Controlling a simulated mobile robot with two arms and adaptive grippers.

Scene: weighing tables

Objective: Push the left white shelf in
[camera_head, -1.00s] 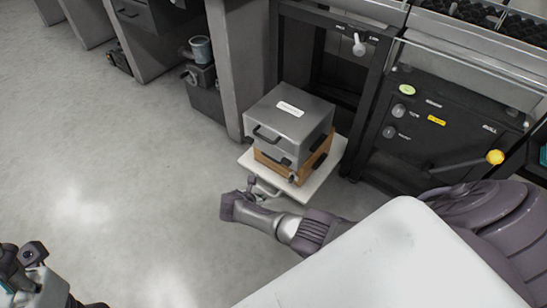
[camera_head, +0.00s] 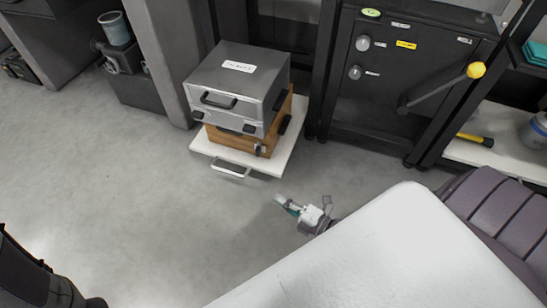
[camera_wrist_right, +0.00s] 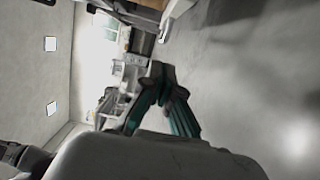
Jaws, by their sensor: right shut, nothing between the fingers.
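The white shelf (camera_head: 274,165) is a low white board with a metal handle (camera_head: 230,169) on its front edge. It sticks out from the bay between the grey pillar and the black cabinet. A grey metal case (camera_head: 238,82) stands on a wooden box (camera_head: 240,141) on top of it. My right gripper (camera_head: 283,202) is in front of the shelf, to the right of the handle and apart from it. Its fingers are shut and empty; they also show in the right wrist view (camera_wrist_right: 160,90). My left gripper is not in view; only part of my left arm shows at the lower left.
A black cabinet (camera_head: 385,110) with knobs and a yellow-tipped lever (camera_head: 476,70) stands to the right of the shelf. A grey pillar (camera_head: 165,60) stands to its left. Another white shelf (camera_head: 480,155) shows at the far right. The floor in front is clear.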

